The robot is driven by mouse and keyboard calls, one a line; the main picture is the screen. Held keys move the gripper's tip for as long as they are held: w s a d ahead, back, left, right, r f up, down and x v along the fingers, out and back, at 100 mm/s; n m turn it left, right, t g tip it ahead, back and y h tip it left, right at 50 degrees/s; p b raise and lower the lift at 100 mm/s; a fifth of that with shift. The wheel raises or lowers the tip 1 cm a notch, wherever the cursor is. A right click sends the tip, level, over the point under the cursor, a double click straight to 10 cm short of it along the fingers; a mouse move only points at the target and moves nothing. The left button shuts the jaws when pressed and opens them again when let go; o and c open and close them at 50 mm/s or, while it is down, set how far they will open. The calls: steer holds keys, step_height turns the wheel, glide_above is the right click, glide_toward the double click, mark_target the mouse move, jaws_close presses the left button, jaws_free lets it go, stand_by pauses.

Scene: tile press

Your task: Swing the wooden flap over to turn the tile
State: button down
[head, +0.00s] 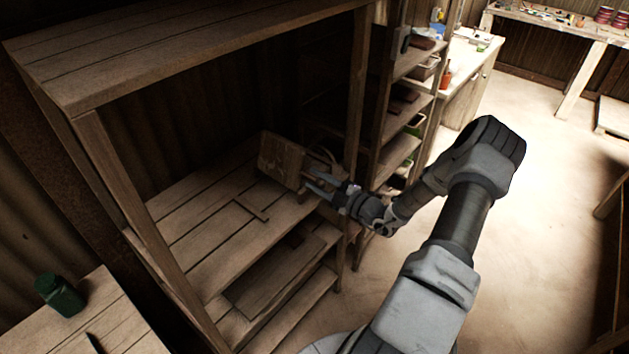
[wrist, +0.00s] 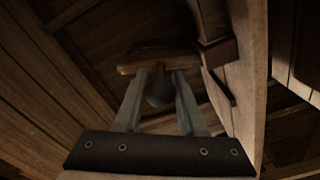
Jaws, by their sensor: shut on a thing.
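The wooden flap (head: 281,160) stands tilted up at the right end of the wooden shelf (head: 190,205) in the head view. My gripper (head: 313,183) reaches in from the right, at the flap's right side. In the wrist view my gripper (wrist: 161,76) has its two grey fingers at a short brown wooden bar (wrist: 150,57), which looks like part of the flap. The fingers are shut on it. A thin curved piece rises behind the fingers in the head view. I cannot make out the tile.
A shelf post (head: 356,100) stands close to my gripper. A thin wooden strip (head: 250,209) lies on the shelf boards, left of the flap. A green jar (head: 60,294) stands on a table at lower left. The floor (head: 540,200) at right is clear.

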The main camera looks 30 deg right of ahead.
steer(key=shift+w+d+m, duration=0.2)
steer(key=shift+d+m, duration=0.35)
steer(key=shift+m, duration=0.35)
steer(key=shift+d+f, duration=0.1)
steer(key=shift+f, duration=0.05)
steer(key=c, duration=0.5)
jaws_free()
steer(key=shift+s, duration=0.1)
steer(key=b+v, duration=0.1)
steer(key=v, duration=1.6)
steer(key=shift+b, duration=0.35)
